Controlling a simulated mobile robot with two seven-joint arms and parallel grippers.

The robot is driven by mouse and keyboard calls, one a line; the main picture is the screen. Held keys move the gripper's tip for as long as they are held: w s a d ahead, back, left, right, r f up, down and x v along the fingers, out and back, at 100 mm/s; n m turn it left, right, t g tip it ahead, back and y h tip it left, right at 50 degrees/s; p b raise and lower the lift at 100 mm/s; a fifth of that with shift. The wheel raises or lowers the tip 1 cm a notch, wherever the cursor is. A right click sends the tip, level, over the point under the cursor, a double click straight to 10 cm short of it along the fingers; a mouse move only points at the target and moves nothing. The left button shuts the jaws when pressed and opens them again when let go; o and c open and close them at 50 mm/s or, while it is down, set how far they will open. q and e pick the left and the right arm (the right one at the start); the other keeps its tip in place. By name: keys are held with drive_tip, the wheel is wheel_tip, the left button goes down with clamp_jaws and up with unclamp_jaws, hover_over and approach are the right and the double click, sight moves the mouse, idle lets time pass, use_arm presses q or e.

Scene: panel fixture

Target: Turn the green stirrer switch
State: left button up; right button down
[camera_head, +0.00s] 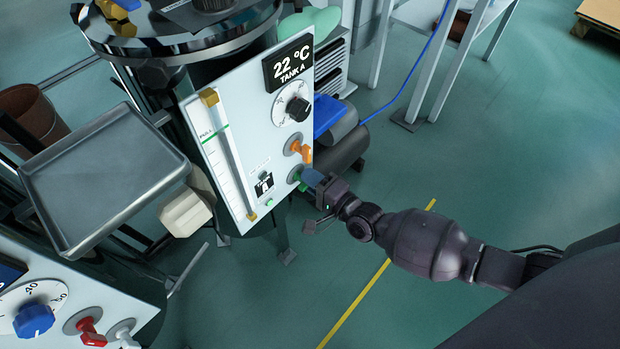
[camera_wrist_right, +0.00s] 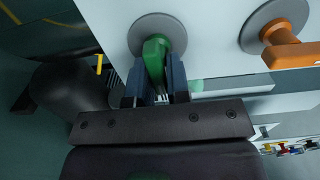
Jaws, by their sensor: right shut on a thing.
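The green stirrer switch (camera_wrist_right: 155,58) sits on a round grey plate on the white panel. In the right wrist view its green handle is between the two blue-grey fingers of my right gripper (camera_wrist_right: 156,85), which is shut on it. In the head view the green switch (camera_head: 295,174) shows low on the right side of the panel (camera_head: 228,190), partly hidden by my right gripper (camera_head: 311,178). My right arm reaches in from the right. My left gripper is not in view.
An orange switch (camera_head: 299,148) sits just above the green one; it also shows in the right wrist view (camera_wrist_right: 290,48). A black dial (camera_head: 298,109) and a display reading 22 °C are higher. A grey tray (camera_head: 110,175) is left. Floor right of the panel is mostly open.

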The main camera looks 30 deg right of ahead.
drive_tip(key=shift+s+f, duration=0.1)
idle(0.4)
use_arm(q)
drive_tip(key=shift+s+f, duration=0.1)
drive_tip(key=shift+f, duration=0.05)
use_arm(e)
drive_tip(key=c, duration=1.2)
unclamp_jaws()
drive_tip(key=shift+o, duration=0.2)
drive_tip(key=shift+s, duration=0.15)
use_arm(q)
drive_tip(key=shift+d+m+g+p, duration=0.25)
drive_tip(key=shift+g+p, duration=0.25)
drive_tip(key=shift+p, duration=0.55)
use_arm(e)
drive_tip(key=v, duration=1)
drive_tip(key=shift+s, duration=0.2)
drive_tip(key=shift+d, duration=0.1)
